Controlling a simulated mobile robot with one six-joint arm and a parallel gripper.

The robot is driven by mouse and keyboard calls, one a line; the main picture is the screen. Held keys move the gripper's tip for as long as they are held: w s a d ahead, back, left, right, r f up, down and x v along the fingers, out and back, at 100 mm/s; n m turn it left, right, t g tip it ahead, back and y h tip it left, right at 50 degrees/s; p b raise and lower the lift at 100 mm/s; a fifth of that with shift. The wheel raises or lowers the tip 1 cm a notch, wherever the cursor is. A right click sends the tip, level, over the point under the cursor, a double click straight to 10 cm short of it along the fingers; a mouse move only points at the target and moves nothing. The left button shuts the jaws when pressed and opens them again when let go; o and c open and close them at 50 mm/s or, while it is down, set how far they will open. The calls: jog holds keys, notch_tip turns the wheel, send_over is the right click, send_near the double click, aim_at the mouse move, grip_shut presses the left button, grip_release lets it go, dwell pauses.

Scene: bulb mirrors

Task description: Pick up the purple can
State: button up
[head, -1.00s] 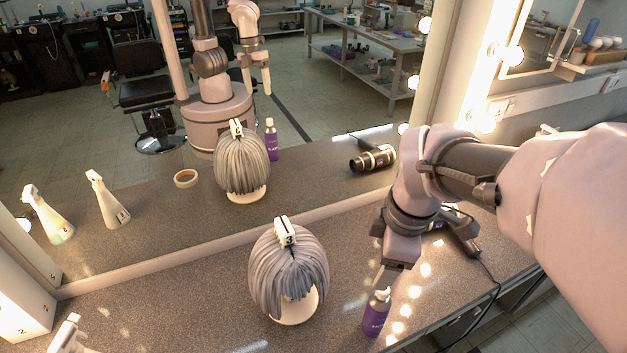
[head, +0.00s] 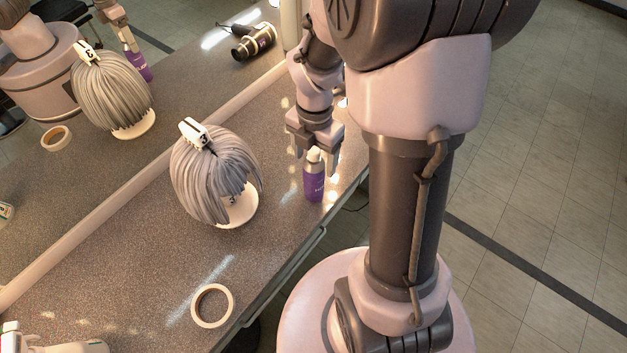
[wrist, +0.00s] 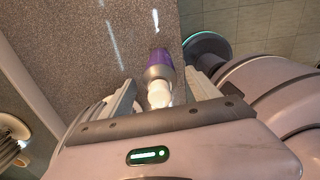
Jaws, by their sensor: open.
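The purple can (head: 314,184), with a grey shoulder and white cap, stands upright on the speckled counter near its front edge, right of the wig head. My gripper (head: 316,157) is directly above it, pointing down, with its fingers either side of the cap. In the wrist view the can (wrist: 159,66) sits between the two open fingers of my gripper (wrist: 160,95), with its white cap closest to the palm. I cannot tell whether a finger touches it.
A grey wig head tagged 3 (head: 214,175) stands left of the can. A tape roll (head: 212,305) lies on the counter (head: 130,255) at the front. The mirror along the back reflects the wig, can, tape and a black hair dryer (head: 254,42).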

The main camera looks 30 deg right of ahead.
aim_at(314, 178)
notch_tip(314, 178, down, 4)
jog(key=shift+r+b, duration=0.1)
jog(key=shift+b, duration=0.7)
jog(key=shift+r, duration=0.15)
grip_shut()
